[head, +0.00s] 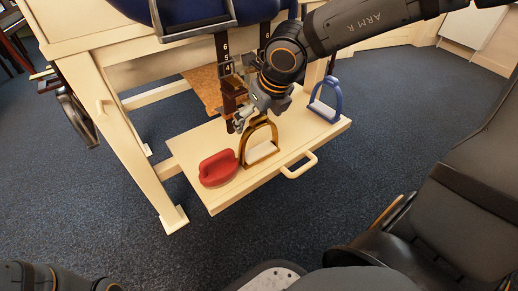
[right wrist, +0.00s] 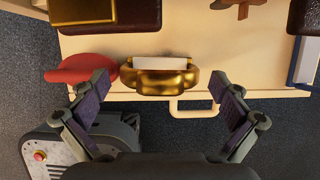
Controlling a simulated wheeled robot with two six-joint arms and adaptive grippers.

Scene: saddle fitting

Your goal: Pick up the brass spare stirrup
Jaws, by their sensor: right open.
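The brass spare stirrup (head: 243,148) stands upright on the cream pull-out shelf (head: 222,198), with a pale tread at its foot. In the right wrist view the brass stirrup (right wrist: 160,82) is seen from above, centred between the fingertips. My right gripper (head: 243,120) is above and close beside the top of the stirrup. Its two fingers (right wrist: 158,78) are spread wide, with gaps on both sides of the brass. The head view does not clearly show whether a finger touches it. My left gripper is out of view.
A blue stirrup (head: 326,104) is at the shelf's right end. Leather straps with numbers (head: 223,52) hang behind my right gripper. A shelf handle (head: 300,166) juts out in front.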

